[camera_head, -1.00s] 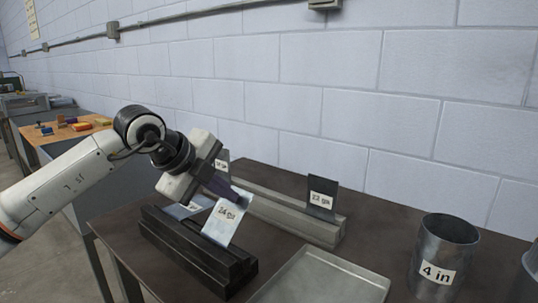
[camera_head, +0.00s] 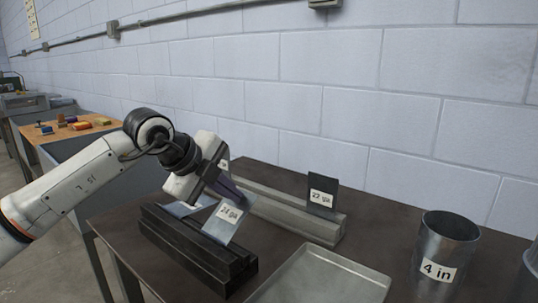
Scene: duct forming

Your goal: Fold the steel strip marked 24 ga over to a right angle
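The steel strip marked 24 ga (camera_head: 221,225) stands in the dark clamp bar (camera_head: 200,255) at the front left of the bench and leans to the right. My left gripper (camera_head: 236,196) is at the strip's upper edge, with its dark fingers against or just behind it. I cannot tell whether the fingers are apart or closed on it. Another strip (camera_head: 183,208), its label hidden, stands in the same dark bar to the left, partly behind my gripper. My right gripper is not in view.
A grey bar (camera_head: 300,222) behind holds a strip marked 22 ga (camera_head: 322,192) and another strip partly hidden by my gripper. An empty metal tray (camera_head: 318,280) lies in front. A 4 in cylinder (camera_head: 447,250) stands at right. A wall runs behind the bench.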

